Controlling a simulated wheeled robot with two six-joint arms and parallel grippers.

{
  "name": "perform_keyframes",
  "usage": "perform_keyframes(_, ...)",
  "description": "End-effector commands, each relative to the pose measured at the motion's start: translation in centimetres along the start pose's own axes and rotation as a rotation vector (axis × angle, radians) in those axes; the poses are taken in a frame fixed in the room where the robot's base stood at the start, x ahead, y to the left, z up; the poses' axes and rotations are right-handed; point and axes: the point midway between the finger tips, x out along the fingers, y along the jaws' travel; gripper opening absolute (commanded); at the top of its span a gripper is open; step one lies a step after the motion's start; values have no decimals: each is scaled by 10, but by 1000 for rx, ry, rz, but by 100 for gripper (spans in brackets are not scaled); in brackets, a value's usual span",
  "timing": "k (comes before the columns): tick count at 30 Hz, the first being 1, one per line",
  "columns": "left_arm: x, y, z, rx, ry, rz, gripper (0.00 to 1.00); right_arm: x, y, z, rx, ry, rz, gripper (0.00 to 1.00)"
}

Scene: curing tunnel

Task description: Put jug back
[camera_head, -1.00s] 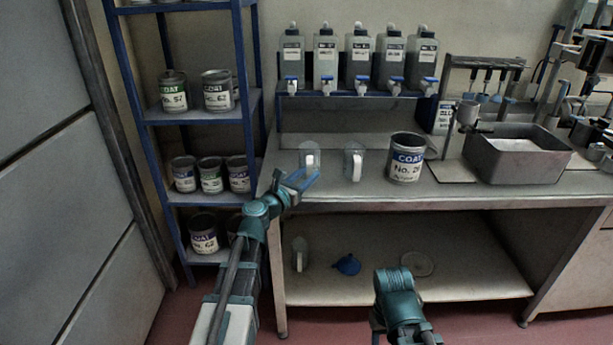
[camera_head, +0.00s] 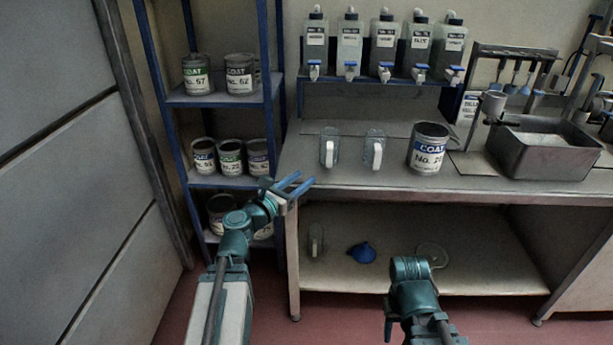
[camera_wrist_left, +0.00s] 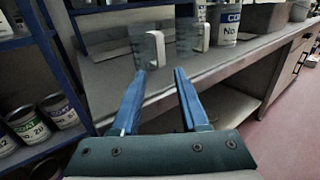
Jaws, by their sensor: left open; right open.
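Two clear jugs with white handles stand upright on the bench: the left jug (camera_head: 329,148) near its left end and a second jug (camera_head: 374,150) to its right. Both also show in the left wrist view, the left jug (camera_wrist_left: 153,48) ahead of the fingers and the second (camera_wrist_left: 199,37) further right. A third jug (camera_head: 315,240) stands on the lower shelf. My left gripper (camera_head: 304,184) is open and empty at the bench's left front corner, apart from the jugs. My right arm shows at the bottom, but its gripper fingers are not visible.
A large COAT can (camera_head: 428,148) stands right of the jugs, with a metal basin (camera_head: 545,155) beyond. Several tap bottles line a rack (camera_head: 385,78) above. A blue shelf unit (camera_head: 225,100) with cans is close left. A blue funnel (camera_head: 362,253) lies on the lower shelf.

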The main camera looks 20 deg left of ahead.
Motion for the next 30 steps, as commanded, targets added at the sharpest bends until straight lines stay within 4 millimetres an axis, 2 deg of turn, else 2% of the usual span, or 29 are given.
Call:
perform_keyframes(7,0,0,0,1,0,-1,44,0,0,0,0,0,0,50)
perform_keyframes(10,4,-13,-5,55,20,-36,44,0,0,0,0,0,0,50)
perform_keyframes(11,6,-23,-8,98,35,-65,44,0,0,0,0,0,0,50)
perform_keyframes(14,17,-79,-33,356,115,-235,44,0,0,0,0,0,0,50)
perform_keyframes(15,19,-110,-49,505,151,-340,44,0,0,0,0,0,0,50)
perform_keyframes(17,16,-155,-77,747,198,-520,44,0,0,0,0,0,0,50)
perform_keyframes(18,9,-183,-97,912,221,-651,44,0,0,0,0,0,0,50)
perform_keyframes(21,-18,-236,-144,1302,243,-994,44,0,0,0,0,0,0,50)
perform_keyframes(22,-29,-247,-157,1411,240,-1101,44,0,0,0,0,0,0,50)
perform_keyframes(25,-65,-268,-191,1729,212,-1453,44,0,0,0,0,0,0,50)
perform_keyframes(27,-88,-272,-206,1900,179,-1686,44,0,0,0,0,0,0,50)
perform_keyframes(30,-112,-270,-216,2065,133,-1970,44,0,0,0,0,0,0,50)
